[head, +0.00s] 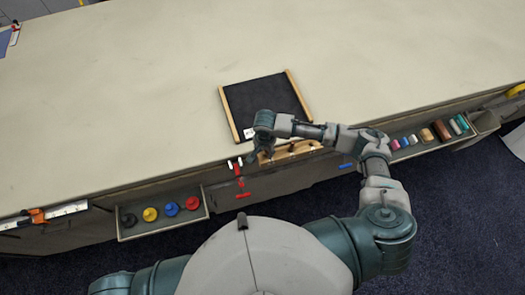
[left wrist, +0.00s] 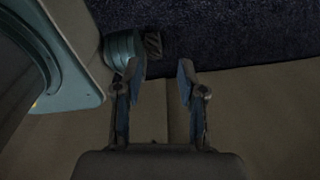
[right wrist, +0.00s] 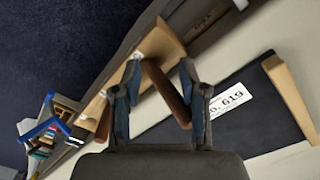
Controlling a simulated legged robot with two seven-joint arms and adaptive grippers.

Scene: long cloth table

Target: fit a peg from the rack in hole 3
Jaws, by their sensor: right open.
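A wooden rack (head: 290,151) lies along the table's front edge; it also shows as a tan board with pale round spots in the right wrist view (right wrist: 165,45). A brown peg (right wrist: 166,92) slants between the fingers of my right gripper (right wrist: 158,80), which is open around it. A second brown peg (right wrist: 104,120) stands left of the fingers. In the head view my right gripper (head: 262,152) is at the rack's left end. My left gripper (left wrist: 160,70) is open and empty, shown only in its wrist view. I cannot tell which hole is number 3.
A black board (head: 265,98) with wooden side rails lies behind the rack. A tray (head: 160,228) with several coloured knobs hangs front left. Another tray (head: 470,140) with several coloured cylinders hangs front right. Red and white pieces (head: 238,166) are left of the gripper. The tabletop is otherwise mostly clear.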

